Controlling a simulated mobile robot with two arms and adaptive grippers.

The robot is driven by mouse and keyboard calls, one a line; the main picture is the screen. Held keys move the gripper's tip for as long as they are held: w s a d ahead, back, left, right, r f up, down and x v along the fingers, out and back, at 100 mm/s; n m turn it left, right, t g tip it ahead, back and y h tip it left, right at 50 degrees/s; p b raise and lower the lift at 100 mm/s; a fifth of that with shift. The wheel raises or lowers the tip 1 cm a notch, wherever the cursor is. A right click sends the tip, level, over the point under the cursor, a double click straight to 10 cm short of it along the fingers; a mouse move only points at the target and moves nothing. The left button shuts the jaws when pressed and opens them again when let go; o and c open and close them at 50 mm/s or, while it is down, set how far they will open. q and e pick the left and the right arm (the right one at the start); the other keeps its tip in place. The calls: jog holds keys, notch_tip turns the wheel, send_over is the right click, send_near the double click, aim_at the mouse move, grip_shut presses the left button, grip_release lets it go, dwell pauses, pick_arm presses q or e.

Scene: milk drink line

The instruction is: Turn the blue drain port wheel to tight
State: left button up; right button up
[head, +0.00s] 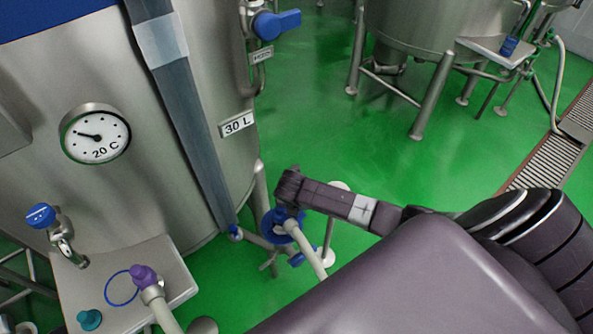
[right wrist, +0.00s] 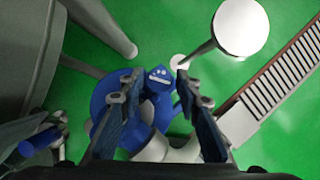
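The blue drain port wheel (head: 267,222) is low beside the tank's leg in the head view, partly covered by a pale hose end and my right gripper (head: 290,192). In the right wrist view, the blue wheel (right wrist: 103,95) shows as a rounded rim with a blue block bearing white marks (right wrist: 161,75). The two fingers of my right gripper (right wrist: 157,85) stand apart, one on each side of this blue block. I cannot tell whether either finger touches it. My left gripper is not in view.
The steel tank (head: 205,160) with its dial (head: 95,134) and 30 L label (head: 237,124) stands at left. A steel shelf (head: 177,283) holds small fittings. A pale hose (head: 309,252) runs below the wheel. Green floor (head: 330,120) is clear; a drain grate (head: 545,160) lies right.

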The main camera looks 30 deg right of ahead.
jog(key=shift+c, duration=0.2)
grip_shut()
